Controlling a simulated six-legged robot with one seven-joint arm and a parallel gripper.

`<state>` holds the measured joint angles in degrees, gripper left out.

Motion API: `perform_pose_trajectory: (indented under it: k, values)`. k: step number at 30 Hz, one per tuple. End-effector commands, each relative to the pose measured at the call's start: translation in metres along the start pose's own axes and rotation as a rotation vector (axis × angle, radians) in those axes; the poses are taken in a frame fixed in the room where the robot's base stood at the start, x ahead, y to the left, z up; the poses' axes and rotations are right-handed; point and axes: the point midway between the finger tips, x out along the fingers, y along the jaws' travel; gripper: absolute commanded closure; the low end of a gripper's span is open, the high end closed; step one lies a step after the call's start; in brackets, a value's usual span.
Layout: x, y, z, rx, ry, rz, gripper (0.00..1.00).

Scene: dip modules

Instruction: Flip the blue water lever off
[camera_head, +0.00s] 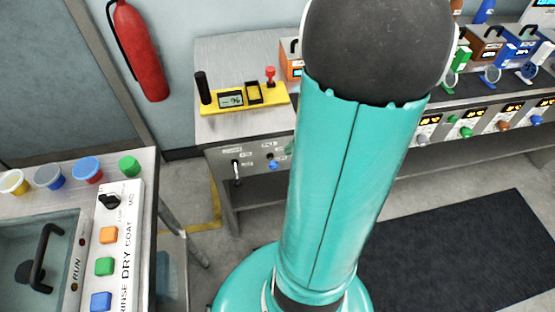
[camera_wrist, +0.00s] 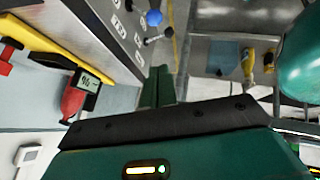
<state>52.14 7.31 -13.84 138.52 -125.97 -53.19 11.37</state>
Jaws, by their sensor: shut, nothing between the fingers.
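The blue water lever (camera_head: 271,161) is a small blue-tipped lever on the grey front panel below the left end of the back counter, just left of my arm. In the wrist view its blue ball knob (camera_wrist: 154,18) shows near the top, next to a dark-tipped lever (camera_wrist: 158,38). My gripper (camera_wrist: 158,85) shows in the wrist view with its green fingers together and nothing between them. The fingertips are apart from the blue knob, below it in that picture. In the head view my arm hides most of the gripper.
A lever with a dark knob (camera_head: 235,166) is left of the blue one on the panel. A yellow tray (camera_head: 245,105) with a meter stands on the counter above. A control station (camera_head: 118,240) with coloured buttons is at left. A dark mat (camera_head: 450,255) lies on the floor.

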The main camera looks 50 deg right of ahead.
Motion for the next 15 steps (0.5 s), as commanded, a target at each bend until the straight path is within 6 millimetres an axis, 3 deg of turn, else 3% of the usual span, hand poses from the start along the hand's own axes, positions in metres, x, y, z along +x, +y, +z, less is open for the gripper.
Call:
perform_pose_trajectory:
  k: [9,15]
  values:
    - [0.065,-0.001,0.000,0.002,0.003,-0.005,1.00]
    - [0.090,-0.001,0.014,0.004,0.001,-0.002,1.00]
